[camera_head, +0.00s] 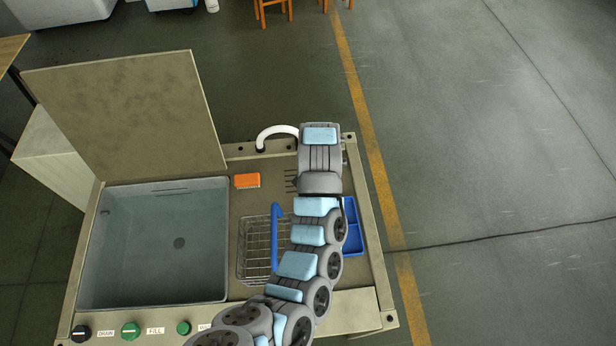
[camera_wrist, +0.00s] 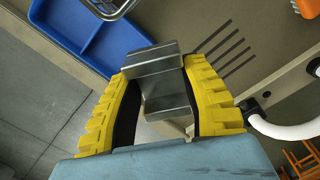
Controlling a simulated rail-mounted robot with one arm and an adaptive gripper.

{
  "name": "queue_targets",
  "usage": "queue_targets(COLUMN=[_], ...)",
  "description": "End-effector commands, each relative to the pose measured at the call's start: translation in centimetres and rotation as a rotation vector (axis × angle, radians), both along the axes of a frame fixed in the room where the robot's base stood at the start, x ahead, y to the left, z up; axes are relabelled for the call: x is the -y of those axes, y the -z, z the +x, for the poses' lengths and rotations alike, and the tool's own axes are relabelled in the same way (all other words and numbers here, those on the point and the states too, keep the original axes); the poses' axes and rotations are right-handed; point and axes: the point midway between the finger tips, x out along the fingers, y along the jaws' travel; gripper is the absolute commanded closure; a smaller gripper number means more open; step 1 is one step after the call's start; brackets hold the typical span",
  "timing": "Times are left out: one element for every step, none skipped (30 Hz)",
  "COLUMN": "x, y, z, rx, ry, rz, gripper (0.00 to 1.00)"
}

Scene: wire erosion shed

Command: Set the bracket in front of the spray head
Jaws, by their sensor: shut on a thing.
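In the wrist view my gripper (camera_wrist: 160,68) has its yellow ribbed fingers shut on a bent grey metal bracket (camera_wrist: 165,92). The bracket has a stepped shape and sits between both fingers. In the head view my arm hides the gripper and the bracket. A white curved pipe (camera_head: 278,133), perhaps the spray head, rises at the back edge of the bench, left of my arm's end. It also shows in the wrist view (camera_wrist: 284,129), right of my gripper and apart from the bracket. I cannot make out a nozzle.
A wire basket (camera_head: 254,250) with a blue handle, an orange block (camera_head: 247,181) and an open-lidded tank (camera_head: 150,250) are left of my arm. Bare bench shows around the orange block.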

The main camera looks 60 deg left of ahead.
Motion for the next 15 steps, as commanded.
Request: queue_targets(x=[-1.4,-2.1,-3.0,-3.5,-4.0,-4.6,-5.0,-5.3,-5.6,-5.8,-5.9,-6.1,-6.2,-6.3,-6.4], y=[-0.2,-0.2,-0.2,-0.2,-0.2,-0.2,-0.2,-0.2,-0.2,-0.2,-0.2,-0.1,0.0,0.1,0.3], z=[-2.3,-3.4,-4.8,-5.8,-6.8,-7.9,-8.7,-9.4,-10.1,-10.6,-11.0,-11.3,-11.5,-11.5,-11.4], rx=[-0.004,-0.005,-0.005,-0.005,-0.006,-0.008,-0.01,-0.01,-0.01,-0.011,-0.011,-0.011,-0.012,-0.012,-0.013], ry=[-0.034,-0.049,-0.067,-0.079,-0.092,-0.106,-0.116,-0.123,-0.131,-0.136,-0.141,-0.144,-0.146,-0.147,-0.147], rz=[0.003,0.005,0.008,0.01,0.012,0.014,0.016,0.016,0.018,0.018,0.018,0.018,0.019,0.019,0.02], gripper=[0.94,0.94,0.94,0.94,0.94,0.94,0.94,0.94,0.94,0.94,0.94,0.94,0.94,0.94,0.94])
